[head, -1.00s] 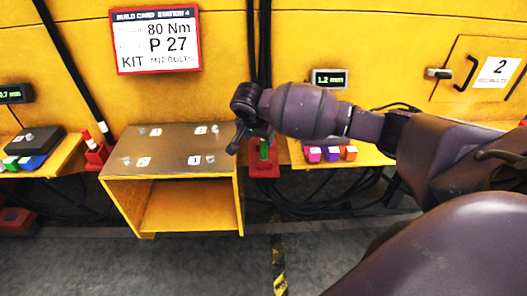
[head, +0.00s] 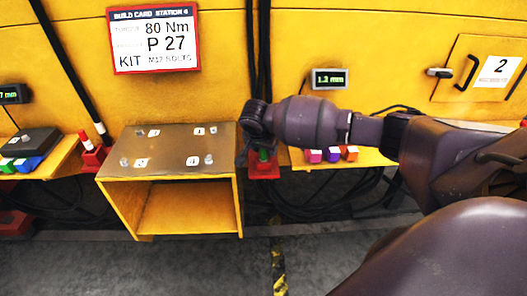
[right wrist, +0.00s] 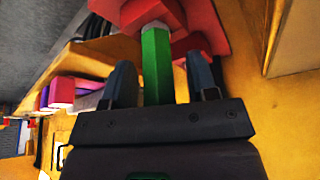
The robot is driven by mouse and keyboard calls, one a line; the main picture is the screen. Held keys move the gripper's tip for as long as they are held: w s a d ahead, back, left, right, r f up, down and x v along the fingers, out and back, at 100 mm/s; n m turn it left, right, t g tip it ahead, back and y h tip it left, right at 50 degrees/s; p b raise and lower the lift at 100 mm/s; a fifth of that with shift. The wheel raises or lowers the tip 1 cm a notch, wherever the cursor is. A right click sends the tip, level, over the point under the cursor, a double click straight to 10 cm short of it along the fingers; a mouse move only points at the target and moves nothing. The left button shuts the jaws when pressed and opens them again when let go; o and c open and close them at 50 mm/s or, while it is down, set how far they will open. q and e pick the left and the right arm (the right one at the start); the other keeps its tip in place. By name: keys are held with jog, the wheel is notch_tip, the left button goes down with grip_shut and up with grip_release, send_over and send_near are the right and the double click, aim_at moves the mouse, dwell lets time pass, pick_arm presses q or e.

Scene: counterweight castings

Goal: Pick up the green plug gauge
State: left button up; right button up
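The green plug gauge (head: 263,155) stands in a red holder (head: 264,172) just right of the metal-topped bench, partly hidden by my right gripper (head: 251,156). In the right wrist view the gauge (right wrist: 156,65) is a green bar with a pale end at the red holder (right wrist: 190,28). It lies between the two dark fingers of my right gripper (right wrist: 161,83). The fingers are open, with a visible gap at least on the right side of the gauge; the left gap is narrow. My left gripper is not in view.
The bench (head: 170,167) with several numbered spots stands left of the holder. A yellow shelf (head: 375,157) with pink, purple and orange blocks is to the right. Another red holder (head: 94,155) stands at left. Black cables (head: 258,60) run down the yellow wall behind.

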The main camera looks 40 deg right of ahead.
jog(key=c, duration=0.9)
jog(key=shift+r, duration=0.1)
